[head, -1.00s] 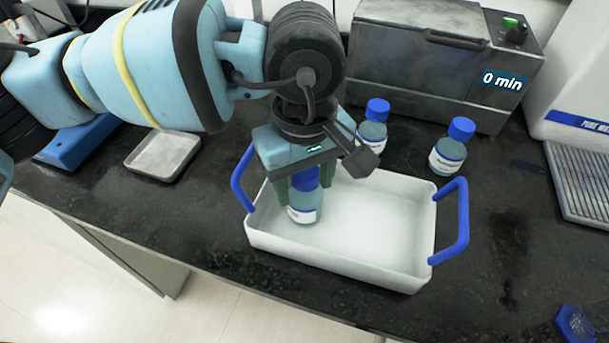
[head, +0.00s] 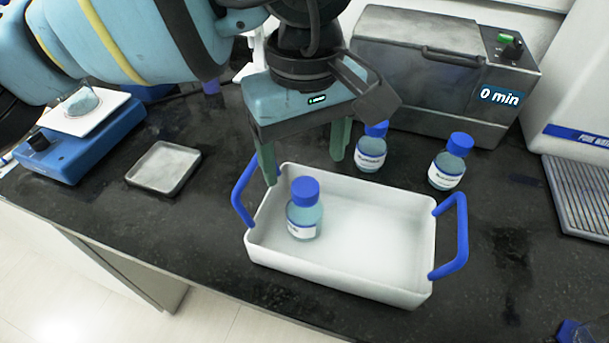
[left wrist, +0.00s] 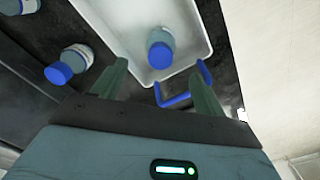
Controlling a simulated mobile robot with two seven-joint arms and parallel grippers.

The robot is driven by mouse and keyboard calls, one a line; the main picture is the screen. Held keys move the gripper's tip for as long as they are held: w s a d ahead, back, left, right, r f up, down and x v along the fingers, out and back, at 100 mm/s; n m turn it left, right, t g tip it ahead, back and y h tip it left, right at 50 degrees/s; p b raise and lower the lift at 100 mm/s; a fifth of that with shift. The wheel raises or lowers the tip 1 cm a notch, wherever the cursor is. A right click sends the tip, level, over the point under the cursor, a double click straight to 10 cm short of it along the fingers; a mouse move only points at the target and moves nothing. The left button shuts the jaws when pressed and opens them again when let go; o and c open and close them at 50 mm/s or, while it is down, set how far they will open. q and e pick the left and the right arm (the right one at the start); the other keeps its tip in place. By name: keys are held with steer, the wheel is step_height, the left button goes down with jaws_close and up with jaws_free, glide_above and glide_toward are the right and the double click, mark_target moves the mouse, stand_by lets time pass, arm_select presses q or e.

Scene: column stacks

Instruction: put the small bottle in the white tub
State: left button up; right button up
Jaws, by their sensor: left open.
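A small bottle (head: 304,212) with a blue cap and a white label stands upright inside the white tub (head: 390,284), in its left part. The tub has a blue handle at each end. My left gripper (head: 306,168) is open and empty, raised above the tub and the bottle, apart from both. In the left wrist view the bottle (left wrist: 160,48) shows in the tub (left wrist: 112,22), beyond the spread fingers (left wrist: 160,90). My right gripper is not in view.
Two similar blue-capped bottles (head: 371,152) (head: 447,166) stand behind the tub. A grey box with a "0 min" display (head: 430,75) stands behind them. A shallow grey tray (head: 163,167) and a blue scale (head: 85,140) are at left.

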arm_select(q)
steer(key=shift+r, duration=1.85)
